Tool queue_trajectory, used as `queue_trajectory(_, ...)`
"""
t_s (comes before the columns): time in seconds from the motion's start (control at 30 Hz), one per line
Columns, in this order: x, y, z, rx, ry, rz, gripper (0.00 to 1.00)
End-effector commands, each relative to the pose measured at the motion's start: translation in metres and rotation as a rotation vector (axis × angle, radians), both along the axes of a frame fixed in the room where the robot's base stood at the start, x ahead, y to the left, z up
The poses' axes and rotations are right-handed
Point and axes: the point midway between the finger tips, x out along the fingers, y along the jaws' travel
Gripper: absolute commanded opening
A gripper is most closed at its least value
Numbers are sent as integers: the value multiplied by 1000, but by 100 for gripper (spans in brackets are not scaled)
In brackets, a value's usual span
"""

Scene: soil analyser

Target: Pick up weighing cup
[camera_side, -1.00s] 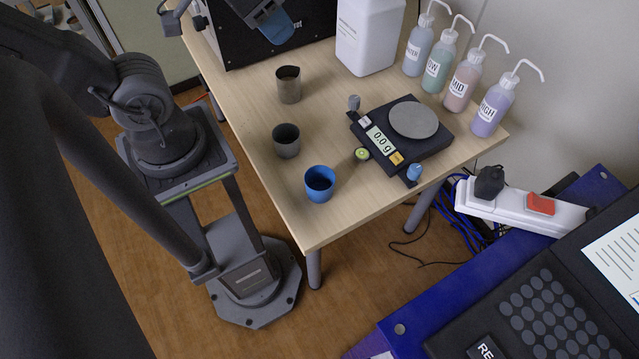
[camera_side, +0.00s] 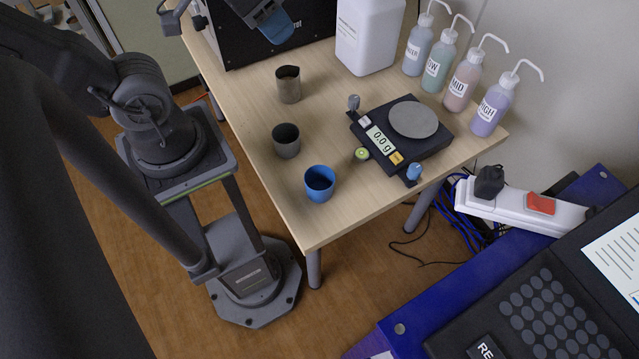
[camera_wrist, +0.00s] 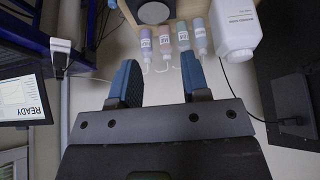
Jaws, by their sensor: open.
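A blue cup (camera_side: 320,184) stands upright near the table's front edge. Two grey cups, one in the middle (camera_side: 286,141) and one farther back (camera_side: 288,85), stand upright in line with it. I cannot tell by label which is the weighing cup. My gripper (camera_wrist: 158,82) shows in the wrist view with its two blue-padded fingers apart and nothing between them. A grey part with a blue tip at the top of the side view looks like my gripper (camera_side: 272,22); it is high up and away from the cups. No cup shows in the wrist view.
A black scale (camera_side: 400,136) reading 0.0 g stands right of the cups, with a small green-topped round item (camera_side: 361,154) beside it. Several wash bottles (camera_side: 465,80) and a white jug (camera_side: 368,35) line the back. A black box (camera_side: 270,45) stands behind the cups.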

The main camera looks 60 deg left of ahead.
Motion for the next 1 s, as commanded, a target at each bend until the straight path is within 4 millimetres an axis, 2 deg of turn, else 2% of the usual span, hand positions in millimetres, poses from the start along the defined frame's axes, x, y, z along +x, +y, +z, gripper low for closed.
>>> queue_trajectory(0.27, 0, 0, 0, 0, 0, 0, 44)
queue_trajectory(0.77, 0, 0, 0, 0, 0, 0, 91)
queue_trajectory(1.0, 0, 0, 0, 1, 1, -3, 93)
